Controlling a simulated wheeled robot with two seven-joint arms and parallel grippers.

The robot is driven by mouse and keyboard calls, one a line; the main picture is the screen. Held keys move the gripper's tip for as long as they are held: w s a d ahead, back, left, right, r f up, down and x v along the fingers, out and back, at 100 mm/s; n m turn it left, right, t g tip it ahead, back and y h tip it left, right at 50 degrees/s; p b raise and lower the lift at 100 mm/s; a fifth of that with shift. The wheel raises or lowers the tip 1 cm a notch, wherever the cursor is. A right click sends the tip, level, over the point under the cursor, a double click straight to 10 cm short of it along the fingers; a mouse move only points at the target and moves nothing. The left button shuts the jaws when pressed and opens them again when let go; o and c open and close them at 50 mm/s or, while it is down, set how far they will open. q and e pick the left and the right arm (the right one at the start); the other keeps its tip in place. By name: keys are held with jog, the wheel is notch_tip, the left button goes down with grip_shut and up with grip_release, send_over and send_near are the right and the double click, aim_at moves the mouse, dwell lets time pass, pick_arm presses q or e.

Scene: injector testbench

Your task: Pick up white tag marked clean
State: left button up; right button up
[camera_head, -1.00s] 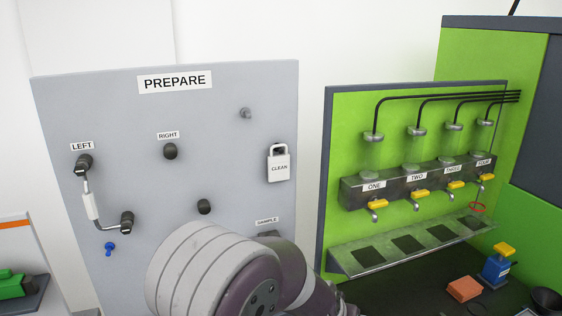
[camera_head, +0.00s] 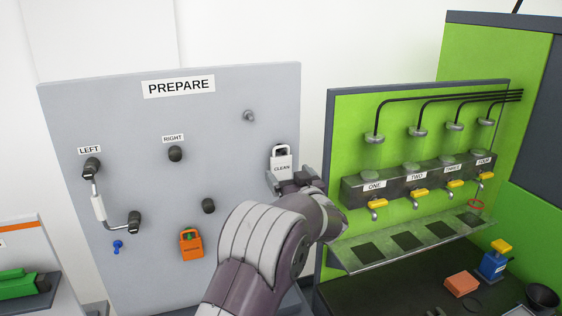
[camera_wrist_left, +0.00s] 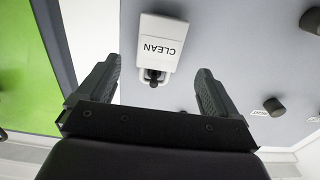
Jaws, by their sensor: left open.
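The white tag marked CLEAN (camera_head: 282,161) hangs near the right edge of the grey PREPARE panel. In the left wrist view the white tag (camera_wrist_left: 161,42) appears upside down, between and beyond the fingertips. A dark knob or peg shows at its hook end. My left gripper (camera_head: 288,180) is at the tag's lower part, and its wrist hides some of the panel below. In the left wrist view my left gripper (camera_wrist_left: 155,82) is open, one finger on each side of the tag, with gaps on both sides. My right gripper is not in view.
An orange tag (camera_head: 191,244) hangs low on the grey panel (camera_head: 130,120), near several dark knobs and a white handle (camera_head: 99,208). A green testbench (camera_head: 345,130) with yellow-handled taps stands close on the right. Its dark bench holds an orange block (camera_head: 461,284) and a blue object (camera_head: 493,264).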

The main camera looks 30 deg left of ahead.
aim_at(282, 165)
pick_arm(q)
jog(key=p+x, duration=0.2)
jog(key=x, duration=0.2)
jog(key=shift+r, duration=0.15)
jog(key=shift+w+a+f, duration=0.1)
jog(key=shift+w+f, duration=0.1)
jog(key=shift+w, duration=0.05)
jog(key=shift+s+r, duration=0.1)
jog(key=shift+s, duration=0.05)
jog(key=c, duration=1.1)
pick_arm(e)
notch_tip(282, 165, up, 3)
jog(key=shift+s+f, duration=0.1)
